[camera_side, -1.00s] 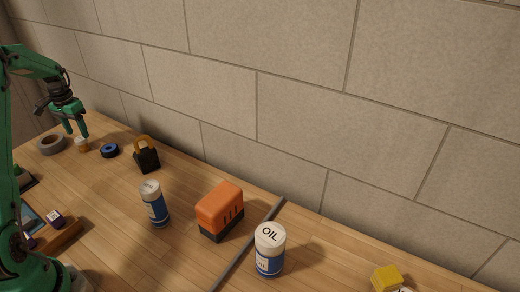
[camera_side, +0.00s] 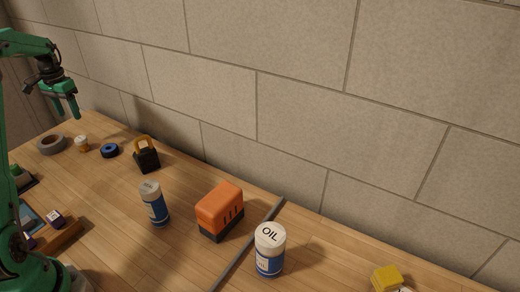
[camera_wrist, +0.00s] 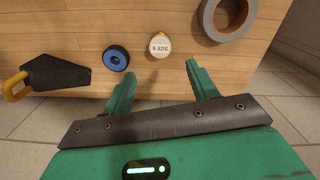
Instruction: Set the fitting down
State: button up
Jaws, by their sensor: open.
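The fitting seems to be the small piece with a pale, marked round top and a brass-coloured edge (camera_wrist: 160,46). It stands alone on the wooden bench, and in the side view it is a small white and tan piece (camera_side: 82,144). My green gripper (camera_side: 67,112) is open and empty, raised above and apart from the fitting. In the wrist view the two fingers of my gripper (camera_wrist: 157,80) are spread, with the fitting beyond their tips and nothing between them.
A grey tape roll (camera_side: 52,145) and a blue-black ring (camera_side: 109,150) lie on either side of the fitting. A stone wall (camera_side: 300,90) rises behind.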

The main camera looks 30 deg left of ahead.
jog(key=d+r+t, duration=0.1)
jog(key=d+r, duration=0.4)
jog(key=d, duration=0.4)
jog(key=w+d+r+m+t+y, duration=0.1)
jog(key=d+r, duration=0.3)
jog(key=d, duration=0.4)
jog(key=d+r, duration=0.5)
jog(key=d, duration=0.4)
jog(key=s+d+f+m+t+h, duration=0.1)
jog(key=s+d+f+m+t, duration=0.1)
jog(key=s+d, duration=1.2)
jog(key=d+t, duration=0.1)
jog(key=d, duration=0.3)
jog(key=shift+s+f+t, duration=0.25)
jog(key=shift+f+t, duration=0.05)
jog(key=shift+f, duration=0.05)
